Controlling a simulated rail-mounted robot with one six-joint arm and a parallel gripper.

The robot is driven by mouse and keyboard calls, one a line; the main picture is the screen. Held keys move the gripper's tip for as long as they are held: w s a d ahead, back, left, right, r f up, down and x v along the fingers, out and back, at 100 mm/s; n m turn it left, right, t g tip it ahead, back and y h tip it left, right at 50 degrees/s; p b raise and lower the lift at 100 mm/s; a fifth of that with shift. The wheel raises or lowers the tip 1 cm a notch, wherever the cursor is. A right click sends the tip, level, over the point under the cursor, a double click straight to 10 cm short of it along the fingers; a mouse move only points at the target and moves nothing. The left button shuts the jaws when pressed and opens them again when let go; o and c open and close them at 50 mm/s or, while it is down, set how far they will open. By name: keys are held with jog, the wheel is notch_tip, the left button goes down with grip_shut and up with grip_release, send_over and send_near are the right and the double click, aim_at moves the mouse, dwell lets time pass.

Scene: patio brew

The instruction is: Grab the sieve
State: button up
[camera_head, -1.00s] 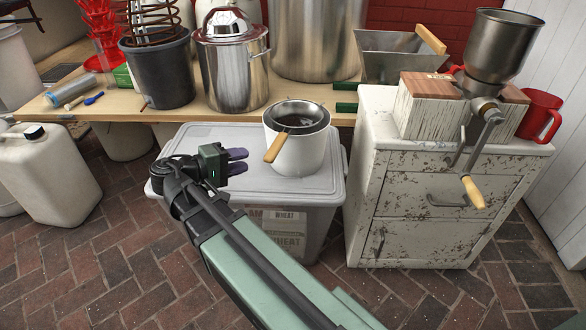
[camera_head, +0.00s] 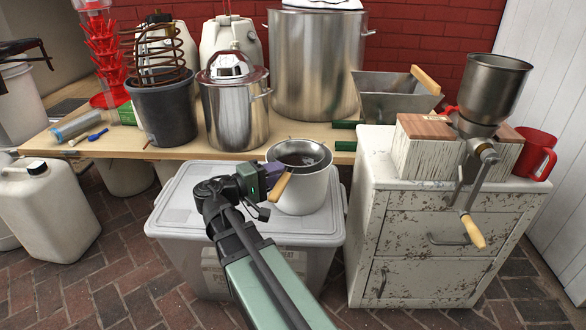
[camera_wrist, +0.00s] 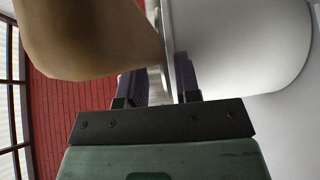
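The sieve (camera_head: 302,150) is a round metal bowl resting in the mouth of a white bucket (camera_head: 305,196). Its wooden handle (camera_head: 281,186) slants down over the bucket's front left side. My gripper (camera_head: 268,174) is beside the handle at the bucket's left, with its fingertips partly hidden behind the handle. In the wrist view the gripper's two dark fingers (camera_wrist: 160,84) stand apart, with a thin grey edge between them that I cannot identify for sure. The wooden handle (camera_wrist: 90,40) looms large at upper left, and the white bucket (camera_wrist: 240,45) fills the right. No firm grip shows.
The bucket stands on a lidded grey storage bin (camera_head: 180,205). Behind it a wooden table (camera_head: 190,148) holds a steel pot (camera_head: 235,112), a dark pot (camera_head: 166,115) and a large kettle (camera_head: 316,65). A worn white cabinet (camera_head: 440,220) with a grain mill (camera_head: 490,90) stands right.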

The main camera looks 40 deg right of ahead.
jog(key=shift+s+d, duration=0.1)
jog(key=shift+d, duration=0.25)
grip_shut()
jog(key=shift+r, duration=0.15)
